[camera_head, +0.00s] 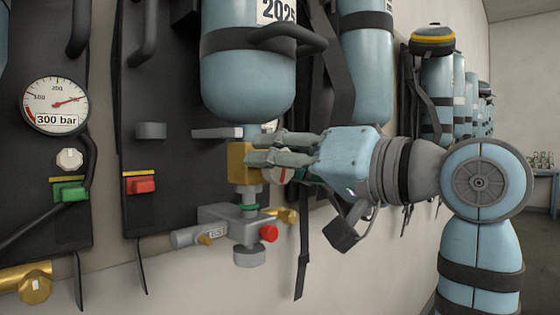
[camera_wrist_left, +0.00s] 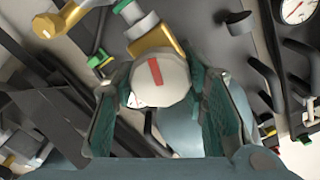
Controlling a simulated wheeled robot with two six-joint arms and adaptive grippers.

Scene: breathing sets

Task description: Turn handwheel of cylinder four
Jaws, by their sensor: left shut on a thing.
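My left gripper (camera_head: 264,148) is at the brass valve block (camera_head: 240,165) below a blue cylinder (camera_head: 247,85) marked 2025. In the left wrist view, its two teal fingers (camera_wrist_left: 160,112) are shut on the sides of a pale round handwheel (camera_wrist_left: 172,82) with a red stripe. Part of the handwheel (camera_head: 284,175) shows below the fingers in the head view. I cannot read a cylinder number. My right gripper is not in view.
Below the valve is a grey regulator (camera_head: 235,223) with a red knob (camera_head: 269,233). A pressure gauge (camera_head: 56,106) hangs at left. Straps and hoses surround the valve. More cylinders (camera_head: 437,85) line the wall at right.

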